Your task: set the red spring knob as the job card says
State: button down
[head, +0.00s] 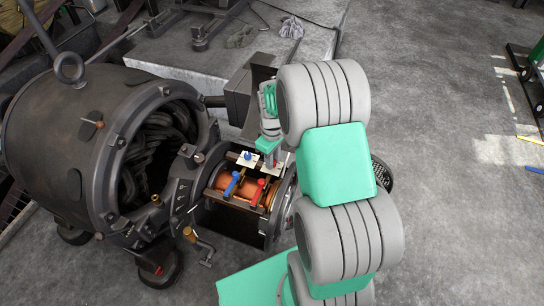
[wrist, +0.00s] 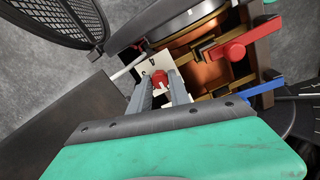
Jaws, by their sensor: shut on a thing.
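The red spring knob (wrist: 159,78) sits on a white dial plate (wrist: 140,72) in the wrist view. Dark marks, one like a 4, show on the plate; the knob's setting cannot be read. My gripper (wrist: 160,85) is shut on the red knob, with a grey finger on each side. In the head view my gripper (head: 270,155) reaches down to the back right of the open machine housing and hides the red knob. No job card can be made out in either view.
A red lever (head: 257,193) and a blue lever (head: 232,184) stand in front of the copper drum (head: 240,190). A blue knob (head: 248,156) on its own white plate is just left of my gripper. A large dark dynamo (head: 75,130) stands left. The floor at right is mostly clear.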

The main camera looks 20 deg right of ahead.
jog(key=shift+n, duration=0.4)
jog(key=c, duration=1.2)
grip_release()
notch_tip(320, 180, up, 8)
jog(key=shift+f+p, duration=0.1)
jog(key=shift+p, duration=1)
jog(key=s+a+r+m+t+p, duration=0.1)
jog(key=s+a+r+m+p, duration=0.1)
jog(key=r+p, duration=0.5)
jog(key=s+a+r+m+t+p, duration=0.1)
jog(key=s+a+r+p, duration=0.3)
jog(key=r, duration=1.2)
jog(key=s+a+r+m+t+p, duration=0.1)
jog(key=s+a+r+m+p, duration=0.2)
jog(key=s+r+p, duration=0.5)
jog(key=shift+a+r+p, duration=0.6)
jog(key=shift+r+p, duration=0.5)
jog(key=shift+r, duration=0.8)
